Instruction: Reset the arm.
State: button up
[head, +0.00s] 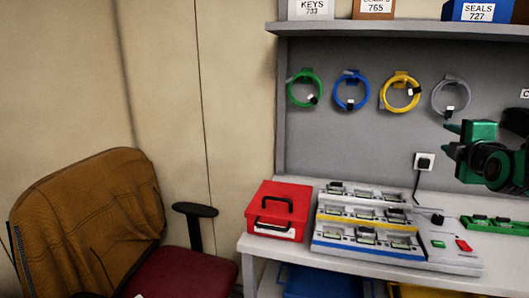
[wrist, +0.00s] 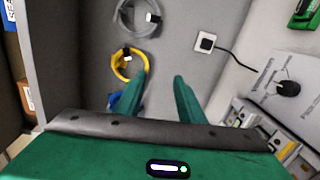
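My gripper (head: 447,138) is at the right of the head view, raised above the workbench in front of the grey back panel. Its two green fingers point left. In the wrist view the gripper (wrist: 158,82) shows both fingers apart, with a clear gap and nothing between them. The yellow cable coil (wrist: 122,64) shows behind the left finger, on the panel and apart from the gripper as far as I can tell. Part of my arm runs out of the head view at the right edge.
The bench (head: 258,246) holds a red box (head: 278,211), a charging station (head: 368,228) and a green board (head: 497,225). Several cable coils hang on the panel near a wall socket (head: 424,161). A shelf (head: 400,29) with boxes runs above. A chair (head: 95,222) stands left.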

jog(key=s+f+m+g, duration=0.2)
jog(key=s+f+m, duration=0.1)
jog(key=s+f, duration=0.1)
jog(key=s+f+m+g+y, duration=0.1)
jog(key=s+f+m+g, duration=0.2)
jog(key=f, duration=0.4)
jog(key=s+a+f+m+g, duration=0.1)
jog(key=s+f+m+g, duration=0.2)
jog(key=s+f+m, duration=0.1)
jog(key=shift+s+f+m+y, duration=0.2)
jog(key=shift+s+f, duration=0.1)
jog(key=shift+f, duration=0.2)
jog(key=shift+s+f+m+y, duration=0.2)
jog(key=shift+s+f, duration=0.1)
jog(key=shift+f, duration=0.2)
jog(key=s+a+f+m+g+y, duration=0.1)
jog(key=s+f+m+g, duration=0.1)
jog(key=s, duration=0.4)
jog(key=s+a+f+m+g+y, duration=0.1)
jog(key=s+a+f+m+g, duration=0.1)
jog(key=s+m, duration=0.3)
jog(key=s+a+f+m+g+y, duration=0.1)
jog(key=s+a+f+m+g, duration=0.1)
jog(key=s, duration=0.7)
jog(key=shift+a+f+m+g, duration=0.25)
jog(key=shift+f+m+g, duration=0.25)
jog(key=shift+m+g, duration=0.65)
jog(key=shift+w+f, duration=0.25)
jog(key=shift+w, duration=0.4)
